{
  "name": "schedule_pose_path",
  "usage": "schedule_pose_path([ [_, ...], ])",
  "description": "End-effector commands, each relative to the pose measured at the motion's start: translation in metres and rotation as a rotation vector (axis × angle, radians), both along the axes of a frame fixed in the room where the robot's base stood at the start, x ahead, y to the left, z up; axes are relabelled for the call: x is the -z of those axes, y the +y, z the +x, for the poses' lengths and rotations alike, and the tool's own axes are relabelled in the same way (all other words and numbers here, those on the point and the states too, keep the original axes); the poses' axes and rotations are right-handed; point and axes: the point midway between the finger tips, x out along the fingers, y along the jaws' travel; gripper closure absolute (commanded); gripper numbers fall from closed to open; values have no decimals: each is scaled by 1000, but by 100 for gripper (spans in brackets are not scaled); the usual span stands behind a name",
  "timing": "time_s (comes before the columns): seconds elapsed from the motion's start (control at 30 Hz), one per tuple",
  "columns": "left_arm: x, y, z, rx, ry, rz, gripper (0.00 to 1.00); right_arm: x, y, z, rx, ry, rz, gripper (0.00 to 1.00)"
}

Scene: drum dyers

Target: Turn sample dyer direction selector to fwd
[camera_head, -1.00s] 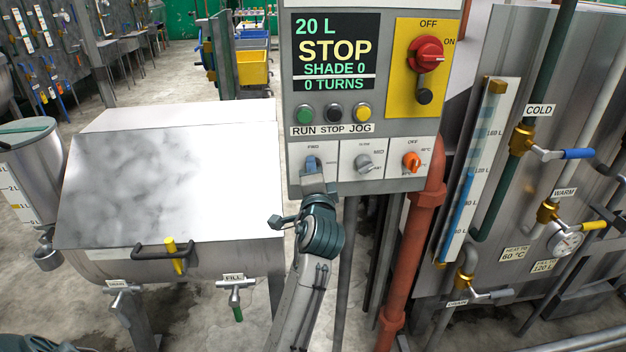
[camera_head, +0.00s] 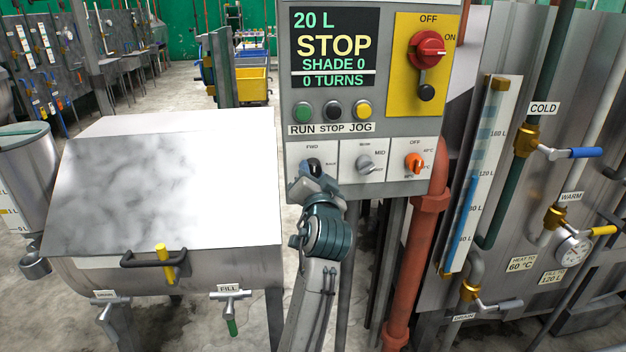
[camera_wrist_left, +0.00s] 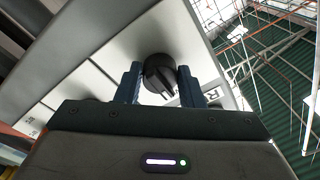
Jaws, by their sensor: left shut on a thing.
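The direction selector (camera_head: 314,165) is a small dark knob at the lower left of the grey control panel, with a FWD label above it and another label to its right. My left gripper (camera_head: 316,176) reaches up from below and is shut on this knob. The left wrist view shows the black knob (camera_wrist_left: 158,76) between the two dark fingers. In the head view the gripper hides much of the knob, so I cannot tell exactly where it points. The panel display (camera_head: 336,47) reads 20 L, STOP, SHADE 0, 0 TURNS. My right gripper is not in view.
Beside the selector sit a grey speed knob (camera_head: 366,163) and an orange temperature knob (camera_head: 413,163). Green, black and yellow buttons are above. A red pipe (camera_head: 416,260) runs down at the right. A steel drum with a sloping lid (camera_head: 165,190) stands at the left.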

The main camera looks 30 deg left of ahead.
Motion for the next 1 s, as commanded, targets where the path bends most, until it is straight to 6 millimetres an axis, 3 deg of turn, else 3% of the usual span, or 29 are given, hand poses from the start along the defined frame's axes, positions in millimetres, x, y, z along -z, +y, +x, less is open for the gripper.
schedule_pose_path([
  [0.53,-5,0,0,1,-23,-17,88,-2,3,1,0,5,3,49],
  [0.57,-5,0,0,1,-23,-17,61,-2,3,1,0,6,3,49],
  [0.67,-4,0,0,1,-22,-17,43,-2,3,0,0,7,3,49],
  [1.0,-2,0,0,1,-16,-18,43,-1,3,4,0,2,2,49],
])
